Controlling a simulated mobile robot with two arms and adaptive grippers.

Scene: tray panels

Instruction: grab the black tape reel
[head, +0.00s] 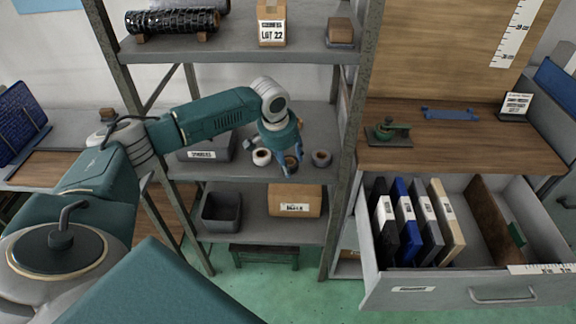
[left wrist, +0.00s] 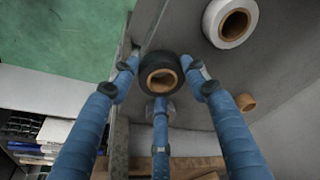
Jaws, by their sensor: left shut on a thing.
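The black tape reel (left wrist: 160,60), a dark ring with a brown core, sits between the blue fingers of my left gripper (left wrist: 162,82) in the left wrist view. The fingers are shut on it. In the head view my left gripper (head: 289,165) points down at the middle shelf (head: 225,172), and the reel is partly hidden behind the fingers. I cannot tell whether the reel still touches the shelf. My right gripper is not in view.
A white reel (head: 262,157) and a grey reel (head: 321,158) stand close on either side. The white one also shows in the left wrist view (left wrist: 211,25). A grey bin (head: 221,210) and cardboard box (head: 283,201) are below. An open drawer (head: 440,291) holds several binders.

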